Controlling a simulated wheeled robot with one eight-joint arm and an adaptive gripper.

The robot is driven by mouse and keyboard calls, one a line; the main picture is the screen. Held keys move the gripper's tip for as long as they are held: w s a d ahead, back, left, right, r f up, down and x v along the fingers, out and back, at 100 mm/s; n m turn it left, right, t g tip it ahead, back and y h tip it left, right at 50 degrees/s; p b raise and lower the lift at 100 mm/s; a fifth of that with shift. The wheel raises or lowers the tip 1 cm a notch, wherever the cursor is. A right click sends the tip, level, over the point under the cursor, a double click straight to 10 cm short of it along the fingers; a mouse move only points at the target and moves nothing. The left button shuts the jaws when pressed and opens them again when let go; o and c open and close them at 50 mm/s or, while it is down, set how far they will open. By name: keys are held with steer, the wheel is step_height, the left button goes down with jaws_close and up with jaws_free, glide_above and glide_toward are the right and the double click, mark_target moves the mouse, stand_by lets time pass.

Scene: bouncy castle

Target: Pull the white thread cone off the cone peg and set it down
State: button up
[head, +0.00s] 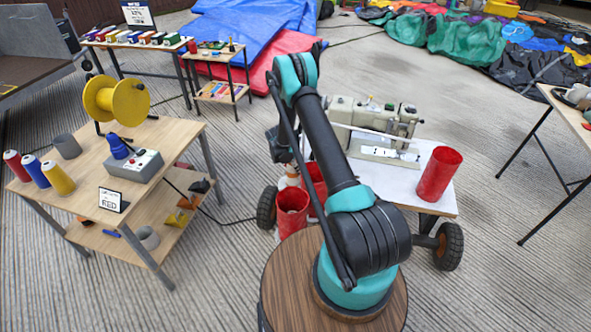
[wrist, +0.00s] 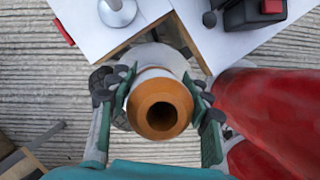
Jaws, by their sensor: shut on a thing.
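My gripper (wrist: 160,98) is shut on the white thread cone (wrist: 152,58), with one finger on each side of its upper end. The cone's orange-brown core and its dark hole face the wrist camera. In the head view a small part of the cone (head: 292,171) shows beside my arm, near the red cylinders; my gripper is mostly hidden there. A round grey-white base with a metal post (wrist: 116,10) stands on the white tabletop at the top of the wrist view; I cannot tell whether it is the cone peg. The space under the cone is hidden.
Red cylinders (wrist: 270,100) stand close to the gripper's right. A sewing machine (head: 375,130) sits on the wheeled white table (head: 400,188) with another red cylinder (head: 439,174). At left, a wooden table (head: 100,201) holds coloured thread cones (head: 58,178) and a yellow spool (head: 117,98).

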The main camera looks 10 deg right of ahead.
steer(key=shift+r, duration=0.6)
steer(key=shift+r, duration=0.35)
steer(key=shift+r, duration=1.35)
steer(key=shift+r, duration=0.3)
steer(key=shift+r, duration=0.7)
steer(key=shift+r, duration=1.85)
